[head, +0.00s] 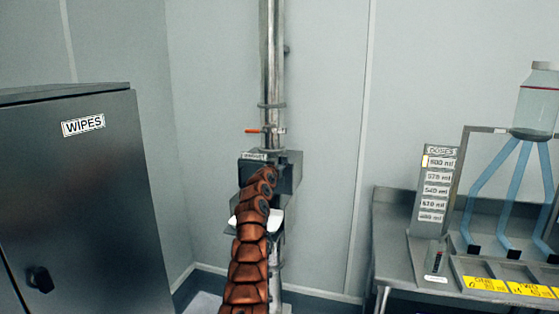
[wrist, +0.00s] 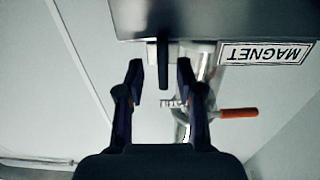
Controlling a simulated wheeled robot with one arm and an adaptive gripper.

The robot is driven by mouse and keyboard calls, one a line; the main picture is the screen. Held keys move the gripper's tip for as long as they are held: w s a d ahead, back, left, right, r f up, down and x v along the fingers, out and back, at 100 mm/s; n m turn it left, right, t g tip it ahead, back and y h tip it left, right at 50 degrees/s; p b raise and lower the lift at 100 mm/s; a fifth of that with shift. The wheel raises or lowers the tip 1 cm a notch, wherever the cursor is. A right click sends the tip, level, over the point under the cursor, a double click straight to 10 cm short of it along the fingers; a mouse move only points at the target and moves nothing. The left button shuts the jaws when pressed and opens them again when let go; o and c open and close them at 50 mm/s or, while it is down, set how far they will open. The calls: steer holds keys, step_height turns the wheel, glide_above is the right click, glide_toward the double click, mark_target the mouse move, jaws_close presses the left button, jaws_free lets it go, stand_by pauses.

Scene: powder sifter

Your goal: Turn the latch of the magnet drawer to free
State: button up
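The magnet drawer housing is a grey metal box (head: 291,172) on the vertical pipe in the head view, with a MAGNET label. My arm covers much of its front there, and my gripper and the latch are hidden. In the wrist view the housing (wrist: 210,15) is at the top and its label (wrist: 267,53) reads upside down. A dark upright bar (wrist: 164,62), which looks like the latch, stands out from the housing. My gripper (wrist: 160,78) is open, with one finger on each side of the bar. Gaps show on both sides.
A valve with an orange lever (head: 258,131) sits on the pipe (head: 271,60) just above the housing; the lever also shows in the wrist view (wrist: 238,113). A dark WIPES cabinet (head: 80,190) stands left. A metal bench (head: 395,225) with a dosing rack stands right.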

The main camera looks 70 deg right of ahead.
steer(key=shift+w+d+p, duration=0.2)
steer(key=shift+d+p, duration=0.2)
steer(key=shift+c, duration=0.4)
jaws_close()
